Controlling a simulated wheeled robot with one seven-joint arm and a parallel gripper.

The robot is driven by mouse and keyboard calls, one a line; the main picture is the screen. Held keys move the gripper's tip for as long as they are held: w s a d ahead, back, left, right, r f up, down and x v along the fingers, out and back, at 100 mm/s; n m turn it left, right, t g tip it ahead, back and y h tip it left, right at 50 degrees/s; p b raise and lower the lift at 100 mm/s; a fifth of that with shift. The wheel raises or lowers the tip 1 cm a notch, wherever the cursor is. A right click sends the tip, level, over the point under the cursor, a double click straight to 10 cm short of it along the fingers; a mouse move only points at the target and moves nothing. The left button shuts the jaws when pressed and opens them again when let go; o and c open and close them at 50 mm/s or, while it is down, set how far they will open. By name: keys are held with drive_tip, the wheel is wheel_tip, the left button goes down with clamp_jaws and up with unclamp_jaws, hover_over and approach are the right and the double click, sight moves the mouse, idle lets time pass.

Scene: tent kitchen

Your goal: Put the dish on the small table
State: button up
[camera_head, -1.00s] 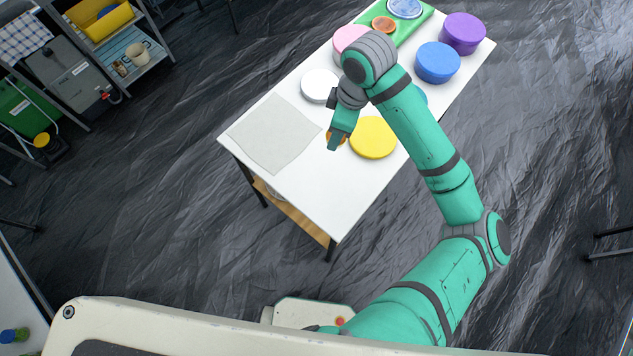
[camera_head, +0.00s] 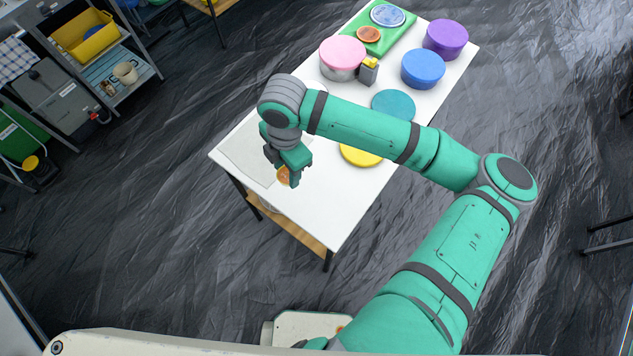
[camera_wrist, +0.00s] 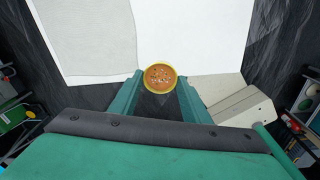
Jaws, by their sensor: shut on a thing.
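The dish is a small round bowl with a yellow rim and orange, speckled contents (camera_wrist: 160,78). My gripper (camera_wrist: 160,88) is shut on it, with a green finger at each side of the bowl. In the head view, part of the orange dish (camera_head: 283,176) shows under my gripper (camera_head: 290,174); the fingers hide the rest. It is over the near left part of a white-topped table (camera_head: 330,200), beside a pale grey mat (camera_head: 238,158). I cannot tell its height above the top. Which table is the small one is not clear.
The white table also bears a pink tin (camera_head: 342,52), a blue tin (camera_head: 422,68), a purple tin (camera_head: 445,38), a teal lid (camera_head: 393,105), a yellow lid (camera_head: 360,157) and a green tray (camera_head: 408,32). Shelving (camera_head: 130,75) stands left. The table's near end is clear.

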drive_tip(key=d+f, duration=0.3)
drive_tip(key=w+d+f, duration=0.1)
drive_tip(key=d+f, duration=0.2)
drive_tip(key=d, duration=0.1)
drive_tip(key=shift+w+f, duration=0.2)
drive_tip(key=shift+f, duration=1.8)
drive_tip(key=o, duration=0.9)
drive_tip(key=shift+f, duration=0.15)
drive_tip(key=shift+c, duration=0.2)
